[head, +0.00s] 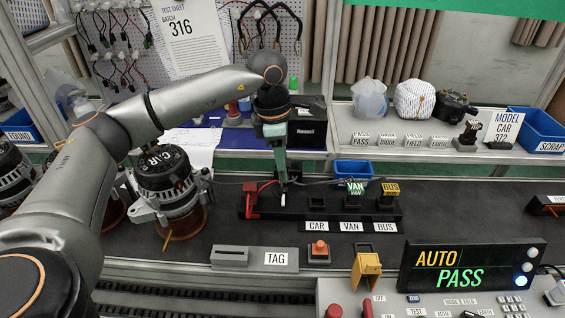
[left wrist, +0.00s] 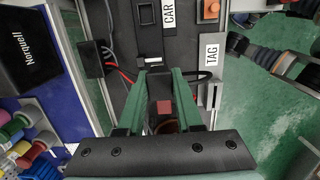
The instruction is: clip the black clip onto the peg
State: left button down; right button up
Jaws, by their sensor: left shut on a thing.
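My left gripper (head: 282,178) points down over the long black fixture strip (head: 300,207) on the bench. Its green fingers are shut on a small dark thing, which I take to be the black clip. The fingertips also show in the left wrist view (left wrist: 156,72), with the clip mostly hidden between them. A black cable (left wrist: 204,76) runs up to the fingers. A red clip (head: 250,189) sits on the strip just left of the gripper. I cannot clearly make out the peg or whether the black clip touches it. My right gripper is not in view.
An alternator (head: 167,185) stands left of the strip. Green VAN (head: 355,187) and yellow BUS (head: 390,189) plugs stand at its right. In front are the TAG block (head: 240,258), an orange button (head: 319,248) and the AUTO PASS display (head: 470,267). A blue bin (head: 355,167) stands behind.

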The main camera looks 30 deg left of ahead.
pick_arm(q)
notch_tip(320, 180, down, 3)
jog(key=shift+r+b, duration=0.1)
jog(key=shift+b, duration=0.75)
jog(key=shift+f+b, duration=0.65)
jog(key=shift+f, duration=0.45)
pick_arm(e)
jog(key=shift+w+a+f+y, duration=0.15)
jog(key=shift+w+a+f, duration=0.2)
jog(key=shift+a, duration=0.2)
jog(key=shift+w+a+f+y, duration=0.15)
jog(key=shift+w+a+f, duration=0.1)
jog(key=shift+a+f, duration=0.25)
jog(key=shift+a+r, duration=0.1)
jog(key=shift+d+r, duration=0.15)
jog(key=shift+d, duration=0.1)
pick_arm(q)
jog(key=shift+f+b, duration=0.85)
jog(key=shift+f, duration=0.45)
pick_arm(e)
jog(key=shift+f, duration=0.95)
pick_arm(q)
jog(key=c, duration=0.5)
grip_release()
